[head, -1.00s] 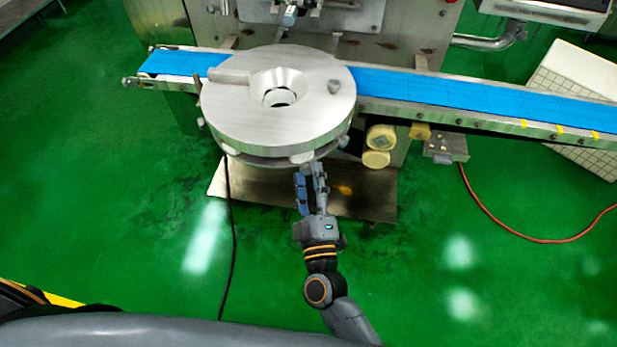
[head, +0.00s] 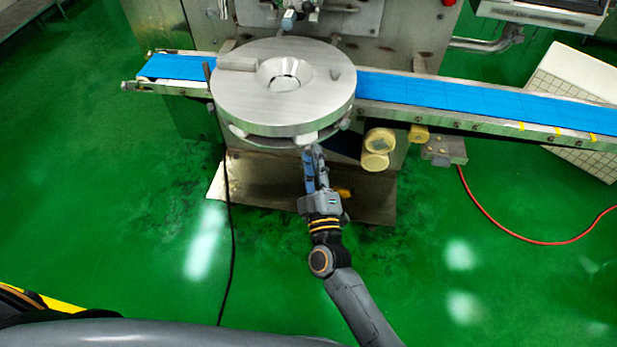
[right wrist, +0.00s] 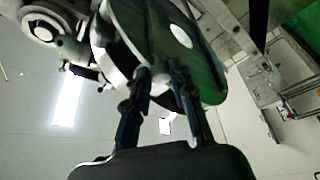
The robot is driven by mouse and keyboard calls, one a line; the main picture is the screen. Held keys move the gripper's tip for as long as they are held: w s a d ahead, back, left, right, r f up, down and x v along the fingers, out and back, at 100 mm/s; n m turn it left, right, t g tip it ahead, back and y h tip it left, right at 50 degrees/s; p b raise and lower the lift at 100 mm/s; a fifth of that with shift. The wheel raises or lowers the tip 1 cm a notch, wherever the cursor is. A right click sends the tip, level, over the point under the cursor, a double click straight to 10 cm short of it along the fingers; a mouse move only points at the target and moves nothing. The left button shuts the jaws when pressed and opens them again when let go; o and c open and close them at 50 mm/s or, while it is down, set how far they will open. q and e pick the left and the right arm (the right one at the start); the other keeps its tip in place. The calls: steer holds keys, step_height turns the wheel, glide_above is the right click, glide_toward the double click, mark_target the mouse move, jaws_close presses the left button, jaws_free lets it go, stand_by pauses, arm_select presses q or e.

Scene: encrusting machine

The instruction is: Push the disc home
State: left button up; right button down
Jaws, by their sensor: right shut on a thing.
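The disc (head: 240,105) is a thick round grey metal plate with a funnel-like hole in its middle. It sits on the machine in front of the blue belt. Pale lugs show under its front rim. My right gripper (head: 314,150) is at the near edge, shut on a lug under the rim. In the right wrist view my right gripper's fingers (right wrist: 162,80) stand on both sides of a pale piece beneath the disc (right wrist: 130,18). How the disc seats underneath is hidden. My left gripper is not in view.
The blue conveyor belt (head: 440,93) runs left and right behind the disc. Yellowish rollers (head: 377,150) hang below it on the right. A metal base plate (head: 265,180) lies under the disc. A black cable (head: 231,250) and a red hose (head: 500,230) cross the green floor.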

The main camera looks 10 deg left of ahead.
steer(key=w, duration=0.3)
steer(key=shift+w, duration=0.25)
steer(key=c, duration=1.1)
jaws_free()
steer(key=v, duration=1.2)
steer(key=shift+s+a, duration=0.1)
steer(key=shift+a, duration=0.05)
